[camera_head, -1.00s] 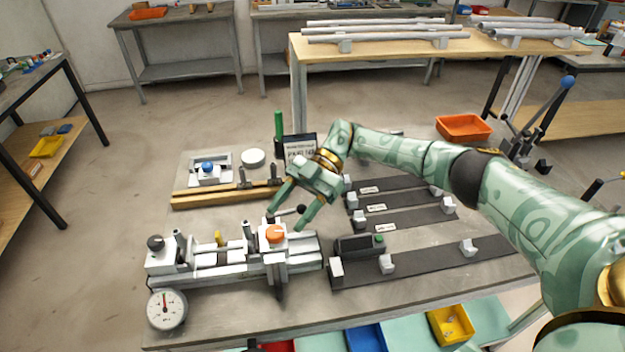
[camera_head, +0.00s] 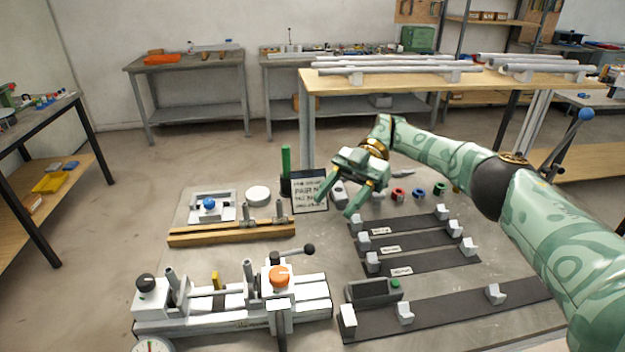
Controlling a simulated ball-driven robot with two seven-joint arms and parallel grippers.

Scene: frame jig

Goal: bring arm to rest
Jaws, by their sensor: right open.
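My right arm comes in from the right, green with pale patterned links. Its gripper (camera_head: 352,200) is open and empty, fingers pointing down and left, above the table beside the small sign. It is clear of the clamping jig (camera_head: 235,305), which has an orange knob (camera_head: 278,277) and a dark knob and stands at the front left of the table. The gripper hides part of the table behind it. My left arm and gripper are not in view.
Dark strips with white V-blocks (camera_head: 494,293) lie right of the jig. A sign (camera_head: 309,191), a green upright rod (camera_head: 286,161) and coloured rings (camera_head: 398,194) stand near the gripper. A wooden bench with pipes (camera_head: 400,77) is behind.

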